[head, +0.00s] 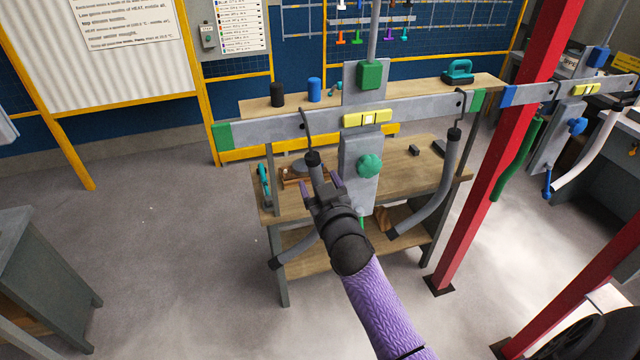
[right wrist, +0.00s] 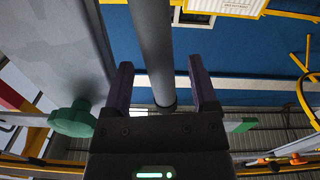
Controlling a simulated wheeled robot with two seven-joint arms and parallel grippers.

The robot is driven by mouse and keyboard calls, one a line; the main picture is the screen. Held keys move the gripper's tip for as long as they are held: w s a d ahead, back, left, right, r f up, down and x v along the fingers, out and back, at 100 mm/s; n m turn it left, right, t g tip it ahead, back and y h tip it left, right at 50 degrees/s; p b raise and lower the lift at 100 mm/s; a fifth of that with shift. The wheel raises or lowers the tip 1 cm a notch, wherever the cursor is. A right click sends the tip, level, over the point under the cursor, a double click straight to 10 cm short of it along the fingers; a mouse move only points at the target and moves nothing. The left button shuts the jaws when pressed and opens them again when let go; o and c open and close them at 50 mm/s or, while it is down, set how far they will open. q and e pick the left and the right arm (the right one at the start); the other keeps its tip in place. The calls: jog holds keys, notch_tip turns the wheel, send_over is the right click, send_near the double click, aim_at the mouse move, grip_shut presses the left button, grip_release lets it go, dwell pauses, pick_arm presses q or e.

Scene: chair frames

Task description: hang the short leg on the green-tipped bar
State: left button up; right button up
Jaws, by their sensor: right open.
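The grey bar with green tips (head: 270,124) runs across the middle of the head view, with a yellow level at its centre and a green knob (head: 369,166) below. A grey bent leg with a black cap (head: 312,158) is under the bar's left hook (head: 304,118); the hook's wire runs down to the cap. My right gripper (head: 321,186) is open around this leg, hiding its middle. In the right wrist view the grey tube (right wrist: 152,50) stands between the parted fingers (right wrist: 158,85). A second bent leg (head: 440,190) hangs from the right hook. My left gripper is not in view.
A wooden workbench (head: 410,180) stands behind the bar, with a shelf holding black and blue cylinders (head: 314,89). A red post (head: 500,160) stands to the right, beside a blue-tipped bar (head: 530,93) with a pale leg.

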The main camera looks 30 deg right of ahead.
dwell(0.5)
jog(key=p+v, duration=0.3)
jog(key=v, duration=0.5)
jog(key=shift+d, duration=0.1)
dwell(0.8)
